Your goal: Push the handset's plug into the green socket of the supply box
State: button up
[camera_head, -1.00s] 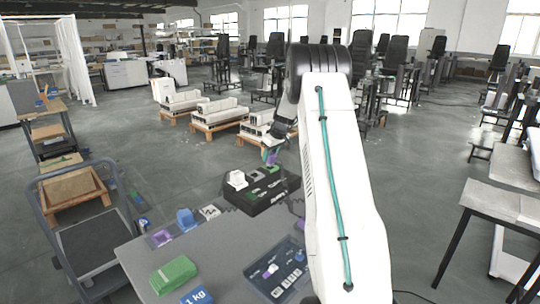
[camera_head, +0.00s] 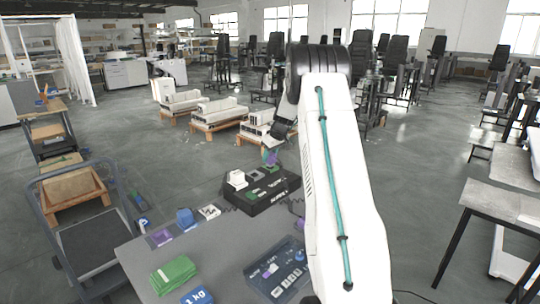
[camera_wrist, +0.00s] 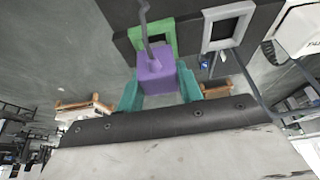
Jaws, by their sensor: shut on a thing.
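My gripper (camera_wrist: 161,90) is shut on a purple plug (camera_wrist: 158,72), with a teal finger on each side; a dark cable runs up from the plug. The green socket (camera_wrist: 168,30) shows as a square green frame just beyond the plug in the wrist view. The plug covers its lower part, so I cannot tell whether the plug touches or enters it. The black supply box (camera_head: 262,203) stands at the far edge of the table in the head view, with my gripper (camera_head: 270,157) over its far right side. The dark blue handset (camera_head: 281,287) lies nearer, partly hidden by my arm.
A grey-framed socket (camera_wrist: 229,26) sits right of the green one, and a white block (camera_wrist: 303,28) lies further right. A green block (camera_head: 174,273), a blue 1 kg weight (camera_head: 198,296) and a blue piece (camera_head: 186,219) stand on the table's left. The table's middle is bare.

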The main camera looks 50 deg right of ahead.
jog(key=shift+f, duration=0.8)
dwell(0.4)
jog(key=o, duration=1.2)
jog(key=shift+r, duration=0.1)
jog(key=shift+r, duration=3.5)
